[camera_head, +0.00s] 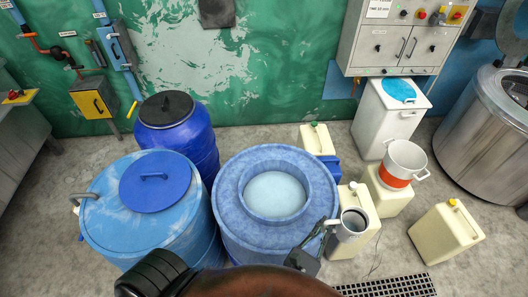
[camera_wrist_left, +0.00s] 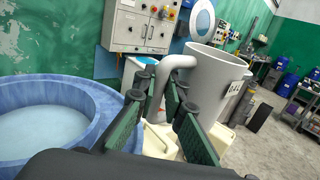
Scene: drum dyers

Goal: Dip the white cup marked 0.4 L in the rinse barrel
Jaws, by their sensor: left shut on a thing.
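The white cup (camera_head: 351,226) hangs roughly upright just right of the open blue barrel, outside its rim. In the left wrist view the cup (camera_wrist_left: 212,80) shows a partly readable "0.4" mark and a curved handle (camera_wrist_left: 163,85). My left gripper (camera_head: 322,236) is shut on that handle; its green-padded fingers (camera_wrist_left: 165,108) lie either side of it. The open blue barrel (camera_head: 232,228) holds pale liquid (camera_head: 274,194); its rim also fills the left of the wrist view (camera_wrist_left: 90,95). No label shows on the barrel. My right gripper is out of view.
A blue barrel with a lid (camera_head: 105,215) stands left, a darker drum (camera_head: 178,135) behind it. Pale canisters (camera_head: 360,240) crowd the right, one under a white pot with an orange band (camera_head: 405,158). A floor grate (camera_head: 400,287) lies in front.

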